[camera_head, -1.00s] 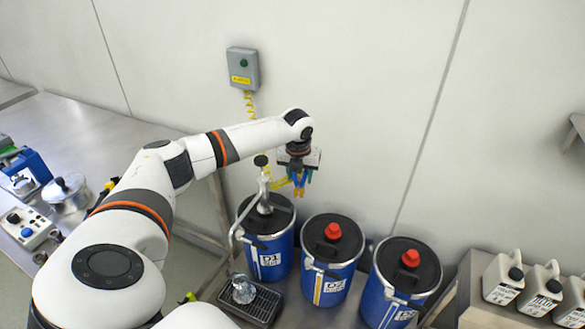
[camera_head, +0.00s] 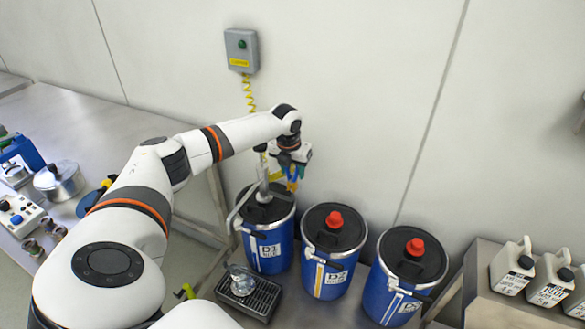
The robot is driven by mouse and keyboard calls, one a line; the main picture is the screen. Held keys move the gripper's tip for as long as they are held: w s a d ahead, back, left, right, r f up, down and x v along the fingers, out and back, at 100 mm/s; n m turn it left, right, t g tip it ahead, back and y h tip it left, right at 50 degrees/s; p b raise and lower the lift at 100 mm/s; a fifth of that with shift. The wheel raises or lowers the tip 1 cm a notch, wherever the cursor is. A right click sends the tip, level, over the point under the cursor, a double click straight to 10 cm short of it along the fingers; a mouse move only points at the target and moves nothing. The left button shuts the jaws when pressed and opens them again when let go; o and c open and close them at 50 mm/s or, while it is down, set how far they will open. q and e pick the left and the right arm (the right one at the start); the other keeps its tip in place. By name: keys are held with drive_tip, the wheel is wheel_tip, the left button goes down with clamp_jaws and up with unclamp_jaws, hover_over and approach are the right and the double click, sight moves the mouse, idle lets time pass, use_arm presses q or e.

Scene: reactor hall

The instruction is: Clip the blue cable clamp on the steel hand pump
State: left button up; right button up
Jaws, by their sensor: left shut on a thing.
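The steel hand pump (camera_head: 263,188) stands upright in the lid of the blue drum labelled D1 (camera_head: 269,249). Its curved spout hangs over the drum's left side. My left gripper (camera_head: 292,177) points down just right of the pump's upper part, above the drum. It is shut on the blue cable clamp (camera_head: 293,171), which is small and mostly covered by the fingers, with yellow showing beside it. I cannot tell whether the clamp touches the pump. My right gripper is not in view.
A grey wall box (camera_head: 241,51) has a yellow coiled cable (camera_head: 249,94) running down behind my left arm. Two more blue drums with red caps (camera_head: 334,219) stand to the right. A glass jar (camera_head: 242,281) sits on a black drip tray (camera_head: 262,300) in front. White canisters (camera_head: 550,280) stand far right.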

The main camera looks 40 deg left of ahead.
sight(293, 179)
use_arm(q)
drive_tip(key=shift+r, duration=0.15)
drive_tip(key=shift+w+p, duration=0.1)
drive_tip(key=shift+p, duration=0.25)
drive_tip(key=shift+f, duration=0.2)
idle(0.5)
drive_tip(key=shift+f+b, duration=0.7)
drive_tip(key=shift+f, duration=0.8)
drive_tip(key=shift+p, duration=0.4)
idle(0.7)
drive_tip(key=shift+f+b, duration=0.35)
drive_tip(key=shift+f, duration=0.2)
idle(0.6)
drive_tip(key=o, duration=0.8)
